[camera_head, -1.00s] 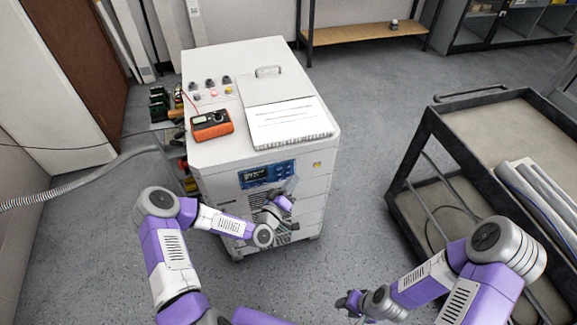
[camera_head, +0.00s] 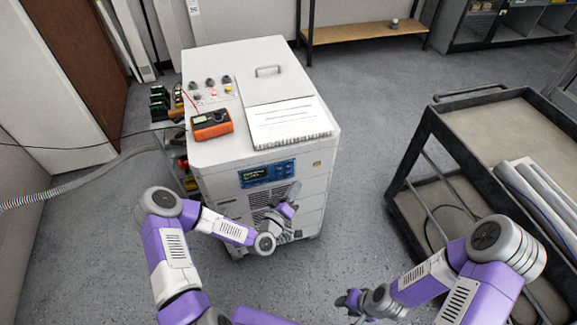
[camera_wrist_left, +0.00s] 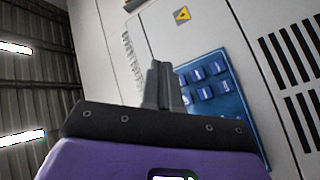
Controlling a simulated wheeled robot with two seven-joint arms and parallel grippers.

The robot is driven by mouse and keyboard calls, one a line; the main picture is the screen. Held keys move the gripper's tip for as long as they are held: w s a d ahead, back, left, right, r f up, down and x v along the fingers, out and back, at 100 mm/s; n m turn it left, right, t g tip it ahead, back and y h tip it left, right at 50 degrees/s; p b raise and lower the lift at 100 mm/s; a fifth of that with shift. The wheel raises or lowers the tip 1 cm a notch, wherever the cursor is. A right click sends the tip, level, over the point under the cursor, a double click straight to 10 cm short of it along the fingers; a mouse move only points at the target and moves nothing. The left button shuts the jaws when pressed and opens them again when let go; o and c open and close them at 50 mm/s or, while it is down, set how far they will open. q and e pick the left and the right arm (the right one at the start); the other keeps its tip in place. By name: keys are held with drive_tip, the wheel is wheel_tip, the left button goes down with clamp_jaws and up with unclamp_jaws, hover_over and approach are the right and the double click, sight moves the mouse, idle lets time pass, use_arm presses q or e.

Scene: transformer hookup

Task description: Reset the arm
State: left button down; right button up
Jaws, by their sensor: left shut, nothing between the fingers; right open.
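My left gripper (camera_head: 294,190) is shut and empty, in front of the white cabinet (camera_head: 222,171), just below and to the right of its blue control panel (camera_head: 267,174). In the left wrist view the shut fingers (camera_wrist_left: 160,85) point up in front of the cabinet face, beside the blue button panel (camera_wrist_left: 212,85) and below a yellow warning label (camera_wrist_left: 182,15). Whether the fingertips touch the cabinet cannot be told. My right gripper (camera_head: 348,300) is open and empty over the floor at the lower middle; its fingers are small in the view.
On the cabinet lie an orange multimeter (camera_head: 211,124) and a spiral notebook (camera_head: 290,122). A dark cart (camera_head: 425,125) with grey tubes (camera_head: 540,195) stands at the right. A corrugated hose (camera_head: 70,187) runs at the left. The floor between cabinet and cart is clear.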

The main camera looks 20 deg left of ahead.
idle(0.4)
use_arm(q)
drive_tip(key=s+d+f+m+g+h+p, duration=0.1)
drive_tip(key=s+d+f+m+g+h, duration=0.25)
drive_tip(key=s+d+f+g, duration=0.5)
drive_tip(key=s+a+f+g+y, duration=0.1)
drive_tip(key=s+g, duration=0.3)
drive_tip(key=s, duration=0.5)
drive_tip(key=s+a+f+m+g+y+p, duration=0.1)
drive_tip(key=s+a+f+g+y, duration=0.1)
drive_tip(key=s+g, duration=0.3)
drive_tip(key=s+f, duration=0.1)
drive_tip(key=s, duration=0.2)
drive_tip(key=shift+s+f, duration=0.35)
drive_tip(key=shift+s, duration=0.05)
drive_tip(key=shift+w+d+g, duration=0.1)
drive_tip(key=shift+d+g, duration=0.1)
drive_tip(key=shift+g, duration=0.05)
